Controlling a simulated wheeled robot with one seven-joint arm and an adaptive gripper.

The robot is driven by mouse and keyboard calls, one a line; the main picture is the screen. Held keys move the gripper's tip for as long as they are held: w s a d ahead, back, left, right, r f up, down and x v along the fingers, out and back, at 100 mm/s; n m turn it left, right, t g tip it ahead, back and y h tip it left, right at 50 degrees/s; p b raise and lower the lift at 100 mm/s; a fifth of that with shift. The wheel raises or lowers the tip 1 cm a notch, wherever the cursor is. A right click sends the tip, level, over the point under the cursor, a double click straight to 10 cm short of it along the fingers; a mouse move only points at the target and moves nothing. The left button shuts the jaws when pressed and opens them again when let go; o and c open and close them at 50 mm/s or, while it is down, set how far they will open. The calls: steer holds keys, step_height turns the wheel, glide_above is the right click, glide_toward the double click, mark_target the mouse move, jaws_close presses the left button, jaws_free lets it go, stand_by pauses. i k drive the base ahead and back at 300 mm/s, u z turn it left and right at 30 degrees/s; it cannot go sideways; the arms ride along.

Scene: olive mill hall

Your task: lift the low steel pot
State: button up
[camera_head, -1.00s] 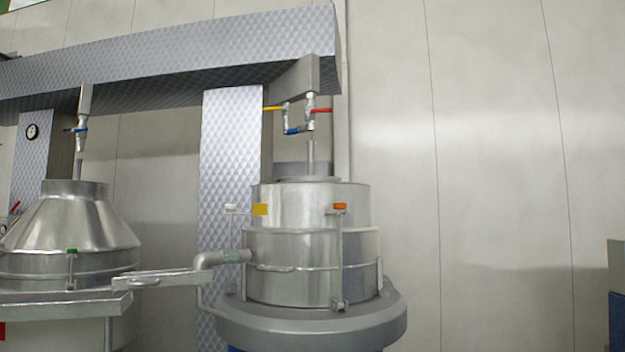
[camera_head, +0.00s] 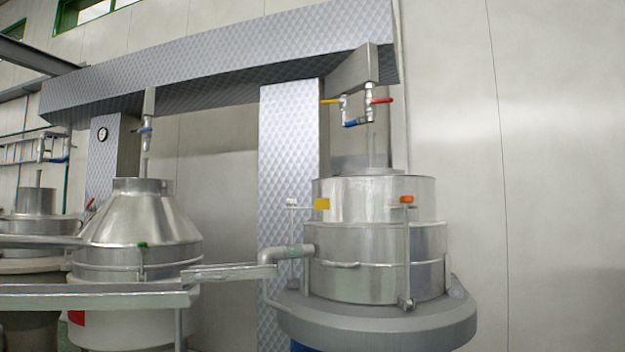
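No low steel pot that I can pick out for certain shows in the head view. My gripper is not in view.
A large cylindrical steel vat (camera_head: 375,262) stands on a grey round base (camera_head: 385,322) right of centre. A cone-topped steel vessel (camera_head: 140,220) stands to its left, with a metal trough (camera_head: 230,273) between them. A patterned steel beam (camera_head: 230,60) runs overhead. Plain wall panels (camera_head: 560,180) fill the right.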

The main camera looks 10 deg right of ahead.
mark_target(371, 135)
steer(key=u, duration=0.1)
steer(key=i, duration=1.6)
steer(key=z, duration=0.85)
